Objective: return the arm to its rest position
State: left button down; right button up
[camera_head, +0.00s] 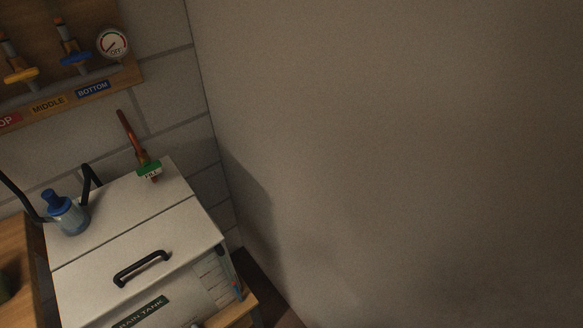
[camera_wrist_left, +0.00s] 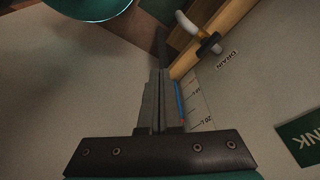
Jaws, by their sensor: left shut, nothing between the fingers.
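My left gripper (camera_wrist_left: 160,80) shows in the left wrist view. Its dark fingers are together, with nothing between them. They are in front of the pale side of the rain tank (camera_wrist_left: 235,95), close to its level scale with a blue strip (camera_wrist_left: 179,103). I cannot tell whether they touch it. No arm or gripper of mine is clearly visible in the head view, and my right gripper is in neither view.
In the head view, the white rain tank (camera_head: 120,255) has a black handle (camera_head: 142,268), a green fill valve (camera_head: 149,168) and a blue-capped bottle (camera_head: 67,213). A valve board (camera_head: 125,75) hangs behind. A drain tap (camera_wrist_left: 205,42) and teal vessel (camera_wrist_left: 90,8) are near my gripper. Bare wall (camera_head: 400,150) fills the right.

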pick_arm(q)
jog(key=s+a+f+g+b, duration=0.1)
jog(key=s+a+f+b, duration=0.1)
jog(key=s+f, duration=1.4)
notch_tip(320, 180, down, 3)
jog(key=shift+s+a+f+b, duration=0.1)
jog(key=shift+s+a+b, duration=0.1)
jog(key=shift+a+b, duration=0.25)
